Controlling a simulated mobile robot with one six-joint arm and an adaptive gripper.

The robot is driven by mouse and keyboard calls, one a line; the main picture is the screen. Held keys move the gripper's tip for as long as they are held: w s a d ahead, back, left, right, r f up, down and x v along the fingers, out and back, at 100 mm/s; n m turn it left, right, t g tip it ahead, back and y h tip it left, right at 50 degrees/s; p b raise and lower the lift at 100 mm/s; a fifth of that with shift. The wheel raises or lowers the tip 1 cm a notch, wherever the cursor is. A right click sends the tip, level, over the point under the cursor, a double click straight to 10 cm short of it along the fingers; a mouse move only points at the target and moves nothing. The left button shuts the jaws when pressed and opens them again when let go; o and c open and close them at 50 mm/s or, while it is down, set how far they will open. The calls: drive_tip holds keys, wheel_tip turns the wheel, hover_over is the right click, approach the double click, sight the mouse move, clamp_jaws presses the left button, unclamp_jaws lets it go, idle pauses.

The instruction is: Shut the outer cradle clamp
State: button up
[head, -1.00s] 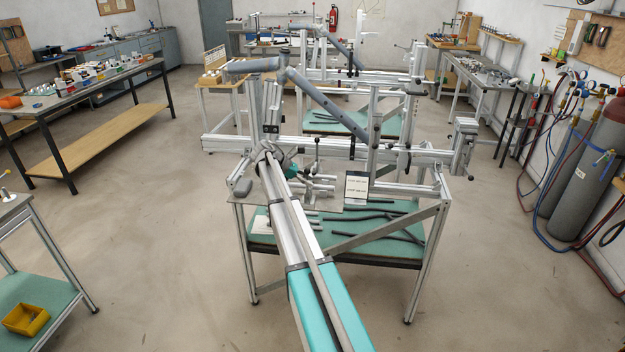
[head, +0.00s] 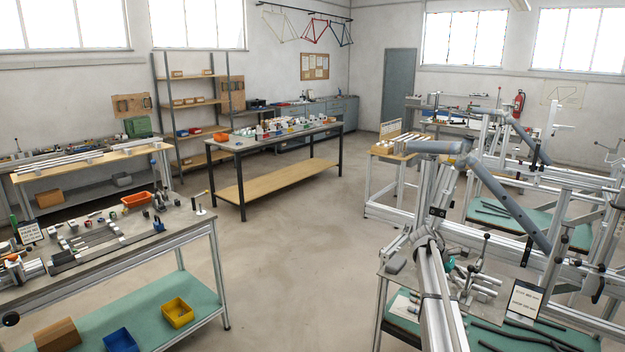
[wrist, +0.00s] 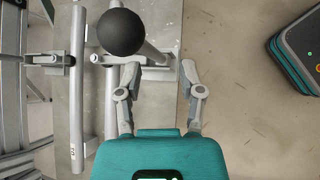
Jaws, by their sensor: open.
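In the wrist view a large black ball knob (wrist: 121,32) tops a grey lever (wrist: 152,52). The knob looks near the camera, so the lever appears raised, not lying flat. The lever belongs to a clamp beside a grey tube (wrist: 77,95). A second clamp (wrist: 45,60) shows left of the tube. I cannot tell for sure which is the outer one. My gripper (wrist: 160,72) is open and empty, its left finger close to the knob and lever. In the head view my gripper's teal part (head: 450,263) is partly hidden by my arm, near the jig's clamps.
A small sign (head: 524,300) stands right of the clamps. A bench with parts (head: 190,232) is at left. The floor (head: 285,270) between is clear. My base's dark corner shows in the wrist view.

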drive_tip(key=s+a+f+m+t+y, duration=0.1)
drive_tip(key=s+a+f+m+y, duration=0.1)
drive_tip(key=s+a, duration=0.8)
drive_tip(key=s+a+f+m+t+y, duration=0.1)
drive_tip(key=s+a+f+m+y, duration=0.1)
drive_tip(key=s+a, duration=0.8)
drive_tip(key=s+a+f+m+t+y, duration=0.1)
drive_tip(key=s+a+m+y, duration=0.3)
drive_tip(key=s+a, duration=0.6)
drive_tip(key=shift+a+f+m+y+b, duration=0.35)
drive_tip(key=shift+a+f+m, duration=0.4)
drive_tip(key=shift+a+m, duration=0.35)
drive_tip(key=shift+d, duration=0.1)
